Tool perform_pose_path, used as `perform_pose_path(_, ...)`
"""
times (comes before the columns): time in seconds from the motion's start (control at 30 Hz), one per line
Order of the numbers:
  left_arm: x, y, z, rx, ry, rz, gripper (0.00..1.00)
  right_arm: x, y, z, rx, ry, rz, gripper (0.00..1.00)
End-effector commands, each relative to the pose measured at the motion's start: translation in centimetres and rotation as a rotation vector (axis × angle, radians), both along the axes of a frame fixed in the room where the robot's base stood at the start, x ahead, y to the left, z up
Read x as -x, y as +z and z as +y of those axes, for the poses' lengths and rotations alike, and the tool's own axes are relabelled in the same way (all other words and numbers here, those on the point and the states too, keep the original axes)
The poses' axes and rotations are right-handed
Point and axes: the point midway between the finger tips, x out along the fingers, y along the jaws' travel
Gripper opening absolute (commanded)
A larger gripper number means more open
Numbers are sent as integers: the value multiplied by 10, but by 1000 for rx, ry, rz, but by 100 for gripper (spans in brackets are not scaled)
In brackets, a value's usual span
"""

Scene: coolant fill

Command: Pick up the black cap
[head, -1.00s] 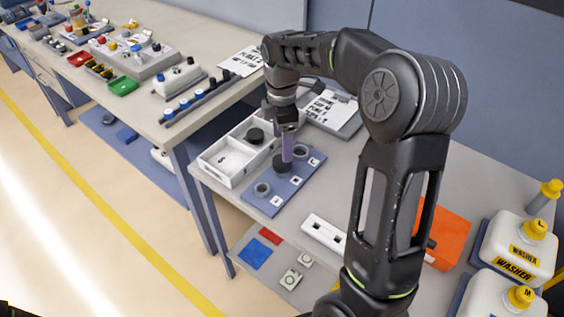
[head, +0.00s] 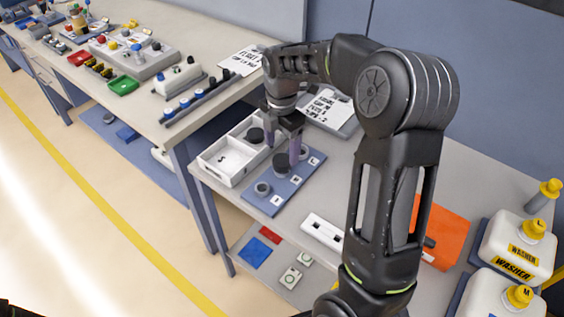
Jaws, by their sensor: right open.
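One black cap (head: 281,159) sits on the middle of a blue fixture plate (head: 262,204), between two grey round necks. A second black cap (head: 255,135) lies in the white divided tray (head: 222,171) behind and to the left. My right gripper (head: 282,152) points down over the plate with its purple-grey fingers apart. One finger shows to the left of the middle cap and one to the right. I cannot tell whether they touch it. My left gripper is not in view.
White washer jugs (head: 517,247) with yellow caps stand at the right. An orange block (head: 441,232) and a white slotted block (head: 323,231) lie on the near table. A second bench (head: 140,98) with several parts stands at the left. A printed sheet lies behind the plate.

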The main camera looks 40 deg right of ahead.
Motion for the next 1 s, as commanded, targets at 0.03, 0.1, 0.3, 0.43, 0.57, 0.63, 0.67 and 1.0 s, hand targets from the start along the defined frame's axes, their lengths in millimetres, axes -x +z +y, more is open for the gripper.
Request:
perform_pose_path(0.03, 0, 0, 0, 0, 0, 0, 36, 0, 0, 0, 0, 0, 0, 74)
perform_pose_path(0.1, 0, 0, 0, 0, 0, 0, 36, 0, 0, 0, 0, 0, 0, 74)
perform_pose_path(0.3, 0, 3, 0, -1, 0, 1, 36, 1, -5, -1, 0, -1, 2, 74)
perform_pose_path(0.43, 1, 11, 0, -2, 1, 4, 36, 2, -22, -2, -1, -1, 5, 74)
perform_pose_path(0.57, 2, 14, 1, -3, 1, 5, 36, 2, -42, -3, -1, 0, 4, 74)
perform_pose_path(0.63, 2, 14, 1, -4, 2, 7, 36, 2, -49, -3, 0, 0, 3, 74)
perform_pose_path(0.67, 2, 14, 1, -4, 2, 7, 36, 2, -50, -3, 0, -1, 2, 74)
perform_pose_path(1.0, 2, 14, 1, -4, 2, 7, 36, 1, -52, -3, 0, -1, 0, 74)
